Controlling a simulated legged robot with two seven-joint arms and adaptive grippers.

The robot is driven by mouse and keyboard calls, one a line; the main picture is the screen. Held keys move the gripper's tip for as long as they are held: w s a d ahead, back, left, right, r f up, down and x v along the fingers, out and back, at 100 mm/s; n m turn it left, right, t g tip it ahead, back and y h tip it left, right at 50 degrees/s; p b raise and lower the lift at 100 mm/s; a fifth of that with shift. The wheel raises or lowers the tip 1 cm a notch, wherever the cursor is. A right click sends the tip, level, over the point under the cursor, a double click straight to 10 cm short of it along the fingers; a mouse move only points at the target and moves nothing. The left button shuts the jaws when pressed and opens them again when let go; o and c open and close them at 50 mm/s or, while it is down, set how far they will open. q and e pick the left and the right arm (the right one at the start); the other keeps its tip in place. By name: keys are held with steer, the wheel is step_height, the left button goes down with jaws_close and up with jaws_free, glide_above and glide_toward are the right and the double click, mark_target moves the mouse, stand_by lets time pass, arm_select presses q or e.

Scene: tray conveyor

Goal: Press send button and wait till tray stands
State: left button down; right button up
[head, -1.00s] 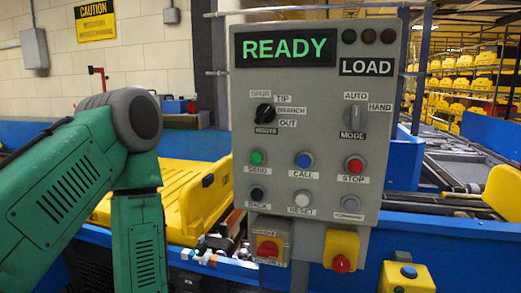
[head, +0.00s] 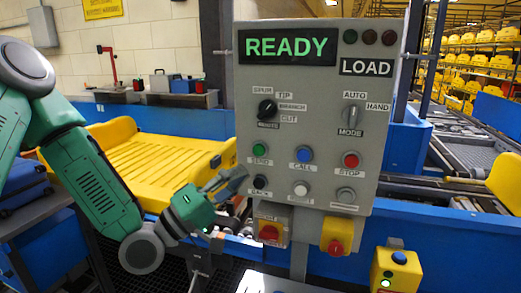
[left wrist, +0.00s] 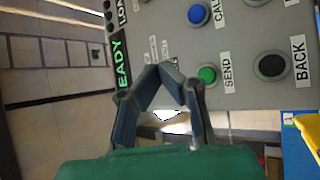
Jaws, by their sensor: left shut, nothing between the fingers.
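The grey control panel (head: 310,100) stands in the middle of the head view, its display (head: 287,46) reading READY in green. The green SEND button (head: 258,149) is on its left side, above the black BACK button (head: 259,182). The SEND button also shows in the left wrist view (left wrist: 208,75). My left gripper (head: 236,180) is shut and empty, low at the panel's left edge, below and left of the SEND button. In the left wrist view its fingertips (left wrist: 172,76) appear just left of the button; contact is not visible. A yellow tray (head: 150,165) rests behind the arm.
Blue CALL (head: 304,154) and red STOP (head: 351,160) buttons sit right of SEND. Below hang two boxes with red knobs (head: 269,232). A yellow button box (head: 397,268) stands lower right. Blue conveyor framing (head: 400,228) runs behind the panel.

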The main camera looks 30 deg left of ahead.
mark_target(259, 150)
arm_select(q)
steer(key=shift+a+f, duration=0.1)
steer(key=shift+a, duration=0.25)
arm_select(e)
steer(key=shift+a, duration=0.25)
arm_select(q)
steer(key=shift+w+a+b, duration=0.15)
steer(key=shift+w+a, duration=0.15)
steer(key=shift+w, duration=1.15)
steer(key=shift+w+a+b, duration=0.2)
steer(key=shift+w+a, duration=0.15)
steer(key=shift+w, duration=1.1)
steer(key=shift+w+a+b, duration=0.15)
steer(key=shift+w+a, duration=0.15)
steer(key=shift+w, duration=1.15)
arm_select(e)
steer(key=shift+f, duration=0.45)
arm_select(q)
steer(key=shift+d, duration=0.15)
arm_select(e)
steer(key=shift+d, duration=0.1)
arm_select(q)
steer(key=shift+w, duration=0.1)
steer(key=shift+w, duration=0.2)
arm_select(e)
steer(key=shift+f, duration=0.1)
